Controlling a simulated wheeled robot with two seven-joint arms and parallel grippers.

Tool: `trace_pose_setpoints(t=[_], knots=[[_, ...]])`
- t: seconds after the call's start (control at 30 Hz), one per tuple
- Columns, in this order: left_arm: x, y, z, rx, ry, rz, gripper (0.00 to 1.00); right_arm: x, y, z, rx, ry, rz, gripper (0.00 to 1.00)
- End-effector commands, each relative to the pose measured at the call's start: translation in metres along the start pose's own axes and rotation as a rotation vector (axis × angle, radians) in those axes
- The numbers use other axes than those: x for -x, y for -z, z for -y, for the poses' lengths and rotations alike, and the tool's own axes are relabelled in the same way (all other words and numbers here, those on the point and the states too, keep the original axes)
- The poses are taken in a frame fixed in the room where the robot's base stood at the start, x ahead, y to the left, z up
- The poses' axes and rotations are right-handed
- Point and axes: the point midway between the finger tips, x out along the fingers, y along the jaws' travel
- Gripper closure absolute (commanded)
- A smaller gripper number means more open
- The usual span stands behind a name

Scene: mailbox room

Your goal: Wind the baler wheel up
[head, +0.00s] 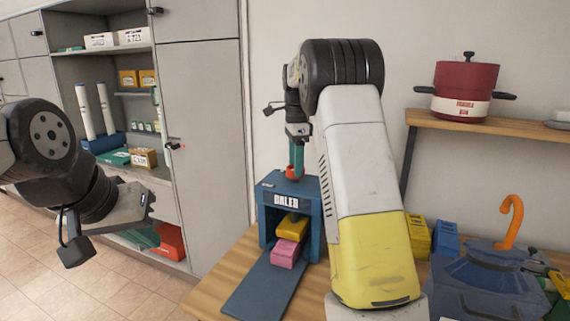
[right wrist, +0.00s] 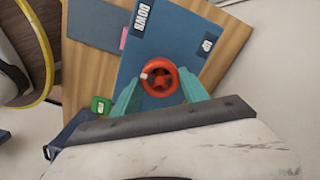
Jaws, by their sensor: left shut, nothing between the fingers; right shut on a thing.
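The blue baler (head: 314,215) stands on the wooden table with its red wheel (head: 292,171) on top. A yellow piece (head: 293,227) sits in its opening, just above a pink block (head: 285,253). My right gripper (head: 296,165) points down and is shut on the wheel. In the right wrist view the red wheel (right wrist: 160,78) lies between my teal fingertips (right wrist: 157,90), one on each side of the rim. The wheel has a small pale mark at its upper left. My left gripper (head: 115,215) hangs at the left, empty and away from the baler; its fingertips are unclear.
A blue board (head: 262,288) slopes out from the baler's front. Yellow (head: 418,236) and blue (head: 446,239) boxes stand on the table behind my right arm. A dark blue bin with an orange hook (head: 511,222) is at the right. A red pot (head: 465,88) stands on the wall shelf.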

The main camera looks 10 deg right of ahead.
Motion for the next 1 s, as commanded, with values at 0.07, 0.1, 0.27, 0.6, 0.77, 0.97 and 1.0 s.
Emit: trace_pose_setpoints(t=[0.07,0.1,0.27,0.6,0.77,0.97,1.0], knots=[[0.0000,0.0000,0.0000,0.000,0.000,0.000,1.00,0.0004,0.0013,0.0002,0.070,0.001,-0.001,0.88],[0.0000,0.0000,0.0000,0.000,0.000,0.000,1.00,0.0004,0.0014,0.0003,0.108,0.001,-0.001,0.88],[0.0000,0.0000,0.0000,0.000,0.000,0.000,1.00,0.0006,0.0012,0.0005,0.259,0.002,-0.001,0.88],[0.0000,0.0000,0.0000,0.000,0.000,0.000,1.00,0.0008,0.0013,0.0009,0.583,0.002,-0.002,0.88],[0.0000,0.0000,0.0000,0.000,0.000,0.000,1.00,0.0010,0.0008,0.0011,0.734,0.003,-0.001,0.88],[0.0000,0.0000,0.0000,0.000,0.000,0.000,1.00,0.0010,0.0010,0.0014,0.925,0.003,-0.002,0.88],[0.0000,0.0000,0.0000,0.000,0.000,0.000,1.00,0.0010,0.0009,0.0014,0.962,0.003,-0.002,0.88]])
